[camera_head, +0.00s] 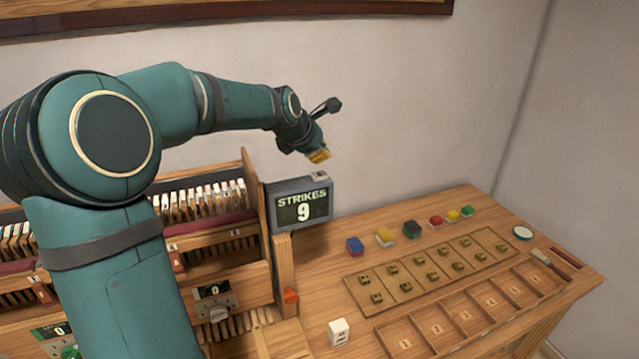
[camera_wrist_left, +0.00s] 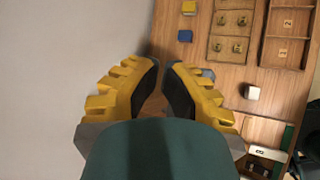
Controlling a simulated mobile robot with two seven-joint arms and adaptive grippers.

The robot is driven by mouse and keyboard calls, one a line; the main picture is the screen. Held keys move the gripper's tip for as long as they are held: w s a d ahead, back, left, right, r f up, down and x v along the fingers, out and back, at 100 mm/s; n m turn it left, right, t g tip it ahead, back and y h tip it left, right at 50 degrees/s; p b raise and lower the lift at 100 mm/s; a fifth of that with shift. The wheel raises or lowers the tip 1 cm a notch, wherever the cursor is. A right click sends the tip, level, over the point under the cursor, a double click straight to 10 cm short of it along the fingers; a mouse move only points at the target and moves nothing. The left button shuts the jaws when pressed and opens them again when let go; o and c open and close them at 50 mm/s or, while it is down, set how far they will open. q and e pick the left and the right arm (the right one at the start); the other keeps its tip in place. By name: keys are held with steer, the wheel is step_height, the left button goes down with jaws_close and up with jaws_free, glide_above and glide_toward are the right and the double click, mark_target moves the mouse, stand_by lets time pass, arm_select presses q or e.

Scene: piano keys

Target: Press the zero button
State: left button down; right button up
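The strikes display (camera_head: 301,205) stands at the table's left end and reads 9. A small light button-like piece (camera_head: 319,175) sits on its top edge; any mark on it is too small to read. My left gripper (camera_head: 319,156) hangs in the air above this piece and does not appear to touch it. In the left wrist view, its yellow fingers (camera_wrist_left: 161,66) are close together with a narrow gap between the dark pads, and nothing is held. The display is hard to make out there, behind the gripper. My right gripper is not in view.
A piano-like key rack (camera_head: 205,200) stands left of the display, partly behind my arm. The wooden table (camera_head: 320,270) holds several coloured blocks, a slotted board (camera_head: 395,285), a compartment tray (camera_head: 440,330) and a white block (camera_head: 339,332). The wall is close behind.

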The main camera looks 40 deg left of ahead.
mark_target(319, 172)
arm_select(q)
steer(key=shift+f+b, duration=0.35)
steer(key=shift+f, duration=0.45)
steer(key=shift+f, duration=0.2)
stand_by(0.8)
steer(key=shift+f, duration=0.25)
steer(key=shift+f+b, duration=0.35)
steer(key=shift+f, duration=0.1)
stand_by(0.9)
steer(key=shift+r, duration=0.1)
steer(key=shift+r+p, duration=0.75)
steer(key=shift+p, duration=0.15)
